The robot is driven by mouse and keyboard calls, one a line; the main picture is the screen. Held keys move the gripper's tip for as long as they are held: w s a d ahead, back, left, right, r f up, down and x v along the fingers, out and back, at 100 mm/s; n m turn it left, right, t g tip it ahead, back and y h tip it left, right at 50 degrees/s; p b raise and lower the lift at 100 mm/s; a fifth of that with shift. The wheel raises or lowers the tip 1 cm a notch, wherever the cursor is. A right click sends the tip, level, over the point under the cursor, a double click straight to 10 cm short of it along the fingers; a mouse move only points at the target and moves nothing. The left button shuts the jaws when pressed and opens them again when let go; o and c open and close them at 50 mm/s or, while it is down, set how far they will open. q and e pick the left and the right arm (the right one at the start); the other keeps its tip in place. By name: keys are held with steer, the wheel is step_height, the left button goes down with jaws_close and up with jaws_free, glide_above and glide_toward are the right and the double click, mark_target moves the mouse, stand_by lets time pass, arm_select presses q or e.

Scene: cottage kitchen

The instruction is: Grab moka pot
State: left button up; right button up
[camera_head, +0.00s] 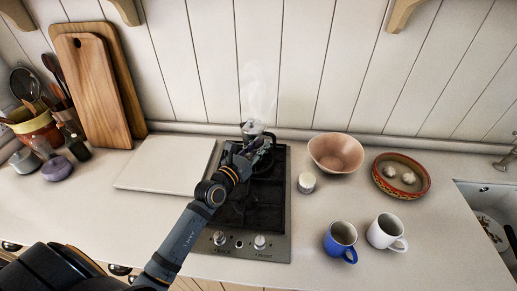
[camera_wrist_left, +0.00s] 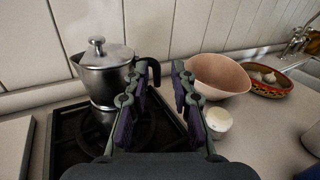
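The metal moka pot (camera_wrist_left: 104,76) stands upright on the back burner of the stove, with steam rising above it. Its lid knob and black handle show in the left wrist view, the handle on the right side. In the head view only the top of the moka pot (camera_head: 252,127) shows, the rest hidden behind my left gripper (camera_head: 253,152). My right gripper is not in view.
The gas stove (camera_head: 250,205) has front knobs. A pink bowl (camera_head: 336,153), a small white jar (camera_head: 306,183), a patterned dish (camera_head: 401,176), a blue mug (camera_head: 341,240) and a white mug (camera_head: 386,232) stand to its right. A white board (camera_head: 168,166) lies left.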

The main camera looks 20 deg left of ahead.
mark_target(274, 138)
arm_select(q)
steer(key=w+f+b, duration=0.2)
steer(key=w+d+f+b, duration=0.1)
steer(key=w+f+b, duration=0.1)
steer(key=shift+w+d+f, duration=0.1)
steer(key=shift+w+f, duration=0.1)
steer(key=shift+w, duration=0.15)
steer(key=shift+w+f, duration=0.1)
steer(key=shift+w, duration=0.15)
steer(key=x, duration=0.5)
steer(key=shift+f+b, duration=0.2)
steer(key=shift+b, duration=0.15)
steer(key=shift+s+r, duration=0.1)
steer(key=shift+c, duration=0.2)
jaws_close()
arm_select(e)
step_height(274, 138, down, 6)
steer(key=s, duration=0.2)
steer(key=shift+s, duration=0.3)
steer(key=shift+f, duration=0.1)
